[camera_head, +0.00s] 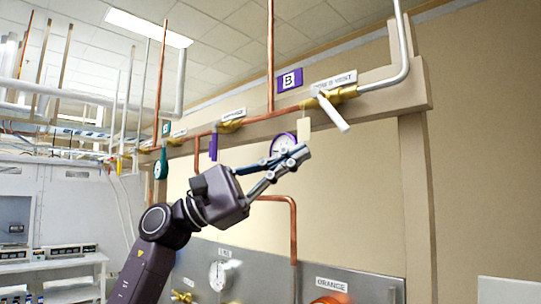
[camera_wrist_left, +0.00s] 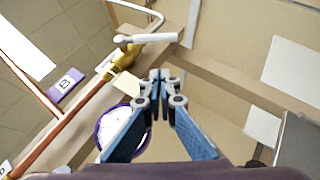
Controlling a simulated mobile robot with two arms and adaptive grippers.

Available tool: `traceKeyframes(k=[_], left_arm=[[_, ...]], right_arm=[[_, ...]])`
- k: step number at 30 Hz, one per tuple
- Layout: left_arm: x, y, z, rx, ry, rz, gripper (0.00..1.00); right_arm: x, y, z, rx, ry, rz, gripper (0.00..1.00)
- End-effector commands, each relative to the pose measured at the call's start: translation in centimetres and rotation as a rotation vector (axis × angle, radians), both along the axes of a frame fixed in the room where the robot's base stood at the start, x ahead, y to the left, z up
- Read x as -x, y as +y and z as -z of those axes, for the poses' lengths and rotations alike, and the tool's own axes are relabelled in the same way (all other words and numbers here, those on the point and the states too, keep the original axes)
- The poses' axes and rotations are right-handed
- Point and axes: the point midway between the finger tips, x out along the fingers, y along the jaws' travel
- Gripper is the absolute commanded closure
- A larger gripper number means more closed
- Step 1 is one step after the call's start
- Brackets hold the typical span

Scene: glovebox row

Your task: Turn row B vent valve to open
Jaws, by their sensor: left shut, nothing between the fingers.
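The row B vent valve has a brass body (camera_head: 345,93) on the pipe at the upper right, beside a white label (camera_head: 334,80) that reads partly as a B vent. Its pale lever (camera_head: 333,112) slants down and to the right, across the pipe line. In the left wrist view the lever (camera_wrist_left: 150,38) and brass body (camera_wrist_left: 122,60) lie above the fingertips. My left gripper (camera_head: 304,152) is shut and empty, below and left of the lever, apart from it in the picture. Its closed fingertips (camera_wrist_left: 159,76) show in the left wrist view. My right gripper is not in view.
A cream tag (camera_head: 304,129) hangs below the valve, close to my fingertips in the picture. A purple-rimmed gauge (camera_head: 283,143) is partly hidden behind my gripper. A purple B sign (camera_head: 290,80) is above. A wooden post (camera_head: 415,190) stands at right; a grey panel (camera_head: 345,279) is below.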

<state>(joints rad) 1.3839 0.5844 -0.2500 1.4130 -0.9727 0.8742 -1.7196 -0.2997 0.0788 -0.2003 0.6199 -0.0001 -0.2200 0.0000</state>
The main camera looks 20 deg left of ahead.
Motion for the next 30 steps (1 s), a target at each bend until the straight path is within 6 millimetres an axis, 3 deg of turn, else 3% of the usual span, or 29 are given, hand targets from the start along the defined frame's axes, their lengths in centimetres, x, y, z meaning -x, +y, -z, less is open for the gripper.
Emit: traceKeyframes(k=[3, 9, 24, 30], left_arm=[[-0.4, -2.1, -1.8, -0.001, -0.002, 0.002, 1.00], [1.0, -3.7, -3.0, -0.002, -0.001, 0.000, 1.00], [1.4, -4.2, -3.2, 0.000, 0.001, 0.000, 1.00], [0.7, -4.3, -3.1, 0.025, 0.013, 0.002, 1.00]], right_arm=[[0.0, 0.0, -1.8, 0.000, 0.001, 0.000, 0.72], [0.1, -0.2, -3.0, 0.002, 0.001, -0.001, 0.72], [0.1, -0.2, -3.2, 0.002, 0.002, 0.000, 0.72], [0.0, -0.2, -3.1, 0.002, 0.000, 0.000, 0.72]])
